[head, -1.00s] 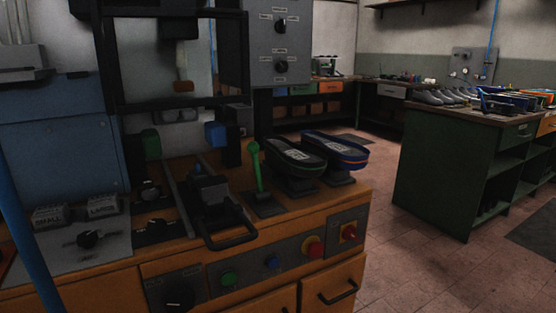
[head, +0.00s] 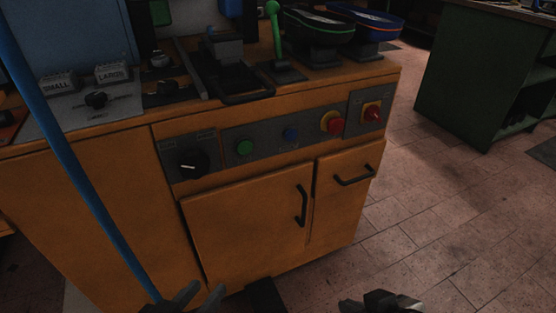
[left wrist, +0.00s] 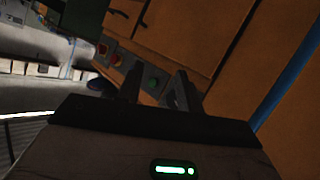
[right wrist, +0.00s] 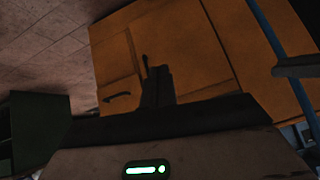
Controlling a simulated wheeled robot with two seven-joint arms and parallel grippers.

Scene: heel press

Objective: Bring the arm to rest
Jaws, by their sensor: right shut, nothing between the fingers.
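My left gripper (head: 200,297) shows at the bottom edge of the head view, in front of the orange press cabinet (head: 240,225). In the left wrist view its two fingers (left wrist: 158,90) stand apart with nothing visible between them. My right gripper (head: 378,302) is at the bottom edge further right, above the floor. In the right wrist view its fingers (right wrist: 157,88) are together and empty. Both grippers are apart from the cabinet. Most of both arms is out of view.
The cabinet front carries a black knob (head: 186,164), a green button (head: 245,147) and a red button (head: 331,122). A green lever (head: 274,35) stands on top. A blue pole (head: 80,180) slants down at left. Open tiled floor (head: 440,220) lies at right, before a green bench (head: 480,80).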

